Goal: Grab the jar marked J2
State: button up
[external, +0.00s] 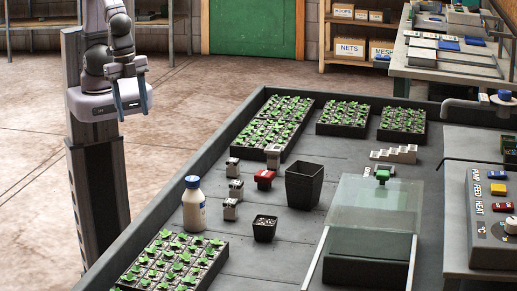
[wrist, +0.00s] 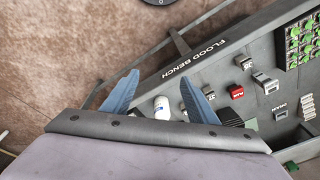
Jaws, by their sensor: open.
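Several small grey-and-white jar-like items stand mid-bench in the external view: one at the back (external: 273,155), and a front-to-back row of three (external: 230,208) left of the black pot. Similar items (wrist: 267,84) show right of my fingers in the wrist view. Their marks are too small to read, so I cannot tell which is J2. My gripper (external: 131,98), with blue fingers, hangs left of the bench, well away from these items. In the wrist view its fingers (wrist: 159,75) are spread apart with nothing held between them.
The flood bench (external: 335,160) has a raised rim. On it stand a white bottle (external: 193,204), a red item (external: 264,178), a black pot (external: 304,185), a small filled pot (external: 264,228), seedling trays (external: 343,118) and a clear-sided box (external: 370,212). A control panel (external: 485,215) stands right.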

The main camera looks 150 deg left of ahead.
jog(key=w+a+r+n+t+y+b, duration=0.1)
jog(key=w+a+t, duration=0.15)
jog(key=w, duration=0.35)
jog(key=w+a+r+t+y+b, duration=0.1)
jog(key=w+a+b, duration=0.1)
jog(key=w+a, duration=0.25)
notch_tip(320, 180, up, 9)
jog(key=t+y+b, duration=0.1)
jog(key=t+b, duration=0.4)
jog(key=t, duration=0.3)
send_over(229, 208)
jog(key=w, duration=0.1)
jog(key=w+a+r+m+t+h+b, duration=0.2)
jog(key=w+r+m+t+h+b, duration=0.2)
jog(key=w, duration=0.2)
jog(key=s+a+f+m+g+h+b, duration=0.1)
jog(key=s+f+m+g+h+b, duration=0.25)
jog(key=s+f+h, duration=0.35)
jog(key=s+a+f+m+g+h+b, duration=0.1)
jog(key=s+f+m+g+h+b, duration=0.2)
jog(key=f, duration=0.6)
jog(key=shift+g+y, duration=0.4)
jog(key=f, duration=1.3)
jog(key=s+f+b, duration=0.1)
jog(key=f, duration=0.6)
jog(key=shift+f, duration=0.45)
jog(key=shift+x, duration=3.65)
jog(key=shift+s, duration=0.1)
